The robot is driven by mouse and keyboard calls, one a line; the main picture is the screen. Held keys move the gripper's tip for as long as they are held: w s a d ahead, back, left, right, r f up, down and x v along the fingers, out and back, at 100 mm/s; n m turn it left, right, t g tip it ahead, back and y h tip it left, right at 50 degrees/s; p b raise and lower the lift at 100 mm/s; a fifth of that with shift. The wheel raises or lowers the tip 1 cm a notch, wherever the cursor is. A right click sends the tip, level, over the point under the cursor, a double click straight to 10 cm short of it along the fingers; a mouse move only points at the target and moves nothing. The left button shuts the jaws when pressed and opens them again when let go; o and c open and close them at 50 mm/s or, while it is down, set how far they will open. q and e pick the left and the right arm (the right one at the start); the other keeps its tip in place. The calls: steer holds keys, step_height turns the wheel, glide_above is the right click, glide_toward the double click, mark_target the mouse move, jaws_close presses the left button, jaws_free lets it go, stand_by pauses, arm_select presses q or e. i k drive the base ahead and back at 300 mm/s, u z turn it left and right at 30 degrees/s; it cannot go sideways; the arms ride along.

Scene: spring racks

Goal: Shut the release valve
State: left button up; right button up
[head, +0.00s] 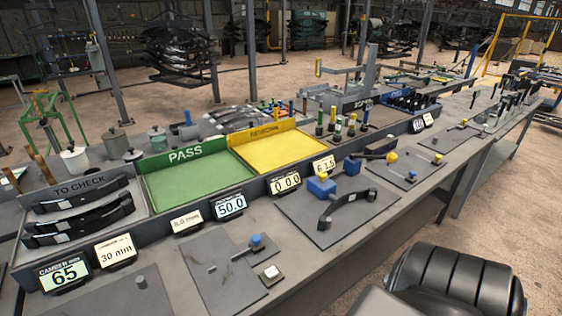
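No part is clearly marked as the release valve, and I cannot tell which one it is. A small lever with a blue knob (257,240) stands on a dark plate (222,285) at the front of the bench. A blue block (321,187) with a yellow knob (323,175) sits on another plate beside a dark curved spring leaf (345,200). Further right, a dark bar ends in a yellow knob (391,157), and more small knobs stand on plates beyond. Whether any valve is open or shut does not show. Neither gripper is in view.
The long grey bench holds a green PASS tray (200,185), a yellow tray (280,150) and a TO CHECK rack (85,190) with dark leaves. Displays (230,205) line the front ledge. A black padded shape (455,280), perhaps a seat, fills the lower right.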

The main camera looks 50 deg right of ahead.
mark_target(322, 174)
steer(key=z, duration=0.05)
steer(key=i, duration=0.3)
steer(key=z, duration=2.15)
